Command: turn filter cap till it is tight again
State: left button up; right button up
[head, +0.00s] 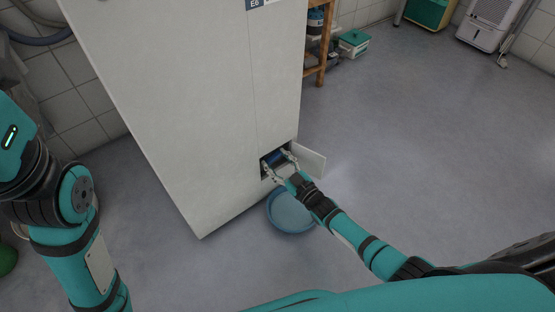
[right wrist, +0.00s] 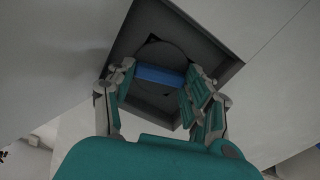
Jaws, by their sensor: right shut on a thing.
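The filter cap shows as a dark round disc with a blue grip bar (right wrist: 160,76) inside a square recess low on the white machine (head: 200,100). In the head view the blue bar (head: 274,157) is small and partly hidden by my fingers. My right gripper (head: 278,164) reaches into the recess. In the right wrist view its fingers (right wrist: 157,80) stand on both sides of the blue bar and are shut on it. The bar lies nearly level across the picture there. My left arm shows at the left of the head view, but its gripper is out of view.
The small hatch door (head: 309,160) stands open to the right of the recess. A round blue basin (head: 290,212) sits on the floor below it. A wooden shelf (head: 322,45) and a green-lidded box (head: 354,40) stand behind. The grey floor to the right is clear.

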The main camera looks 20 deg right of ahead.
jog(key=shift+m, duration=1)
jog(key=o, duration=0.9)
jog(key=shift+s, duration=0.15)
jog(key=v, duration=1.1)
jog(key=shift+s+d, duration=0.15)
jog(key=shift+s, duration=0.25)
